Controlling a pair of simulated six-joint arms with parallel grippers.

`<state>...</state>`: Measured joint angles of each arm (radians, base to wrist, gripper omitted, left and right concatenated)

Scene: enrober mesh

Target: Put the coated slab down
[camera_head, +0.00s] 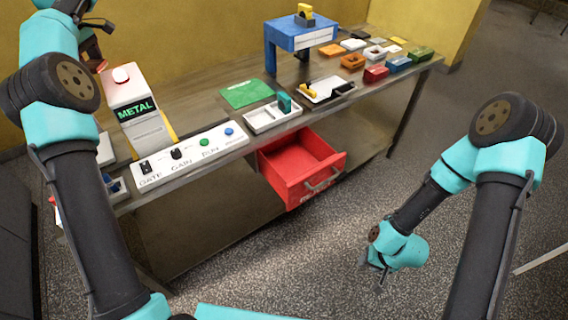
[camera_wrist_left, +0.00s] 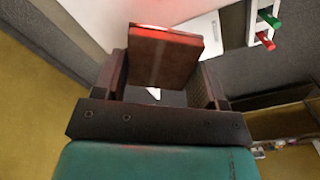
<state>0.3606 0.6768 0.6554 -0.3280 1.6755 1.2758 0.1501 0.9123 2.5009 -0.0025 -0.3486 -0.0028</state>
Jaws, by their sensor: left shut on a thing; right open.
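The coated slab (camera_wrist_left: 165,55) is a brown block with a reddish lit top edge, held between the two fingers of my left gripper (camera_wrist_left: 160,82) in the left wrist view. In the head view my left gripper (camera_head: 93,48) is at the far upper left, behind the white machine with the METAL display (camera_head: 138,118). Only a small brown bit of the slab (camera_head: 101,66) seems to show there. I cannot tell whether the slab touches anything below. My right gripper (camera_head: 376,276) is open and empty, low over the floor in front of the bench.
The bench (camera_head: 205,92) carries a control panel (camera_head: 190,155), a green mat (camera_head: 246,93), white trays (camera_head: 272,115), a blue stand (camera_head: 300,34) and several coloured blocks at right. A red drawer (camera_head: 290,183) stands open at the front. Green and red pegs (camera_wrist_left: 268,30) show in the wrist view.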

